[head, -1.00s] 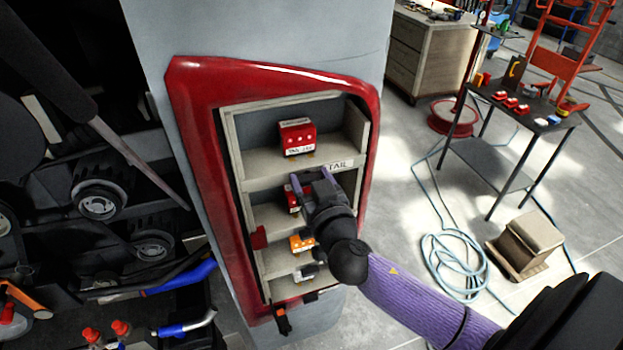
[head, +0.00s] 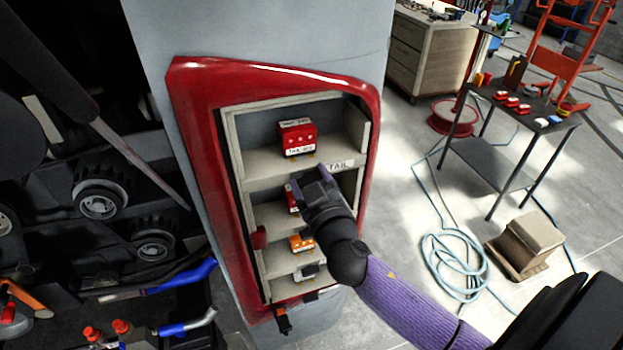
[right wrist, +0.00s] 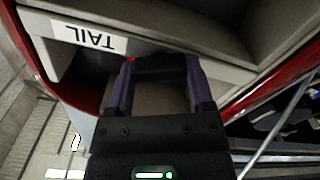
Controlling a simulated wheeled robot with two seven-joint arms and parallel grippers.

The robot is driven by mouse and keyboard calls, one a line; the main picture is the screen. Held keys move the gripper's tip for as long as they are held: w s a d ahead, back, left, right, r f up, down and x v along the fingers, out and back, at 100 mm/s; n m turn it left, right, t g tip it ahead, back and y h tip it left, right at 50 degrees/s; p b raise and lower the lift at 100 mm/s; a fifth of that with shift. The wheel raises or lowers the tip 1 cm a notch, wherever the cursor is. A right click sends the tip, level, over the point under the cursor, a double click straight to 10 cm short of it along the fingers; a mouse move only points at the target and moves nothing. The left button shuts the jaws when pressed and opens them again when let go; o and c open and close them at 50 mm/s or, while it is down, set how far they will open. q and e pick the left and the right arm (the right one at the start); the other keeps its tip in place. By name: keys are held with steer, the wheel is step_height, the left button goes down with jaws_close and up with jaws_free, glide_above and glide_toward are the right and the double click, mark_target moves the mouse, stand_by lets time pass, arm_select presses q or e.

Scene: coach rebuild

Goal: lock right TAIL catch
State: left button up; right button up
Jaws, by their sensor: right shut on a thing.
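My right gripper (head: 311,180) is at the bay whose shelf edge carries the white TAIL label (head: 340,165), inside the red-framed rack. Its purple fingers also show in the right wrist view (right wrist: 160,80), with a dark bar (right wrist: 160,66) spanning the gap between them. The fingers are shut on this bar. A red unit (head: 291,199) shows partly behind the gripper, and the gripper hides the rest. The TAIL label shows upside down in the right wrist view (right wrist: 88,37). I cannot make out a separate right catch. My left gripper is not in view.
Another red unit (head: 297,137) stands on the upper shelf. An orange unit (head: 301,243) and a grey-white one (head: 306,272) sit lower. The red frame (head: 196,120) surrounds the bays. Dark machinery (head: 100,200) lies left; a small table (head: 530,112) stands right.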

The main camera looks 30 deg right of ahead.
steer(key=n+p, duration=0.1)
steer(key=n, duration=0.5)
steer(key=shift+a+n, duration=0.1)
steer(key=shift+n, duration=0.2)
steer(key=n, duration=0.6)
steer(key=shift+f+p, duration=0.25)
steer(key=shift+p, duration=0.15)
steer(key=o, duration=1.2)
steer(key=shift+o, duration=0.2)
steer(key=b+v, duration=0.2)
steer(key=v, duration=0.8)
steer(key=shift+b, duration=0.3)
